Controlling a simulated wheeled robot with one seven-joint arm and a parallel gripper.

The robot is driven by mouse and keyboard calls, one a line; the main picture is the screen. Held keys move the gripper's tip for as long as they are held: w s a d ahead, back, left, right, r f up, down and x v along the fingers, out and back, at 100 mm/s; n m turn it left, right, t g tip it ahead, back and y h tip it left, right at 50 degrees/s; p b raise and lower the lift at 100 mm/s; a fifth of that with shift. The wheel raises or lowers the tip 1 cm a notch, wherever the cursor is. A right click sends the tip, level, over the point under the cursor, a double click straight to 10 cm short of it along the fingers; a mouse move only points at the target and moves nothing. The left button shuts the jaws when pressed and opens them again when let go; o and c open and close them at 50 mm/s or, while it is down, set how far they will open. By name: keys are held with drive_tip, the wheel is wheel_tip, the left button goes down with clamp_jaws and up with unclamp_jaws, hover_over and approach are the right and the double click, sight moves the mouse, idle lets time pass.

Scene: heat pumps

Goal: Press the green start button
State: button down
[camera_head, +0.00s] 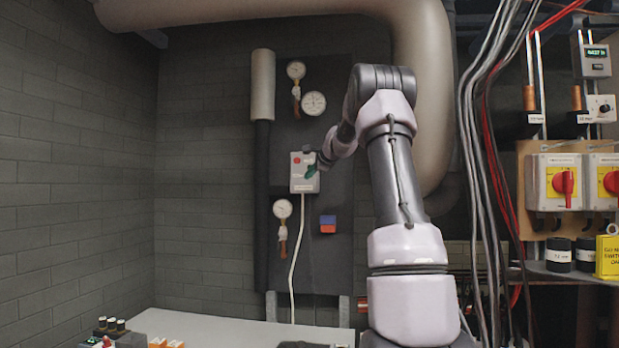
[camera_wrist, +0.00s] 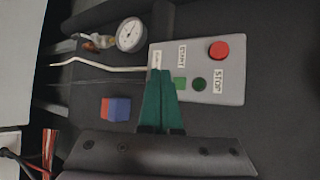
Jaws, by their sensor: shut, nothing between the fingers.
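A light grey control box (camera_head: 298,184) is mounted on the dark wall panel in the head view. My gripper (camera_head: 310,171) also shows in front of the box in the head view. Whether the fingertips touch the box is unclear.
Gauges (camera_head: 313,103) sit above the box, and another gauge (camera_head: 282,208) below left. A white cable (camera_head: 296,245) hangs from the box. A red-blue block (camera_head: 328,224) is on the panel below right. A large pipe (camera_head: 425,80) runs behind my arm.

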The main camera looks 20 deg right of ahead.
drive_tip(key=shift+w+d, duration=0.45)
drive_tip(key=shift+w, duration=0.25)
drive_tip(key=shift+w+d, duration=0.45)
drive_tip(key=shift+w, duration=0.2)
idle(1.1)
drive_tip(key=shift+w+d, duration=0.25)
drive_tip(key=shift+w, duration=0.1)
drive_tip(key=shift+w+d, duration=0.15)
drive_tip(key=shift+w, duration=0.1)
idle(0.6)
drive_tip(key=shift+s, duration=0.1)
drive_tip(key=shift+s+a, duration=0.4)
drive_tip(key=shift+s, duration=0.1)
idle(0.3)
drive_tip(key=shift+s+a, duration=0.7)
drive_tip(key=shift+s, duration=0.35)
drive_tip(key=shift+s+a, duration=0.7)
drive_tip(key=shift+s, duration=0.35)
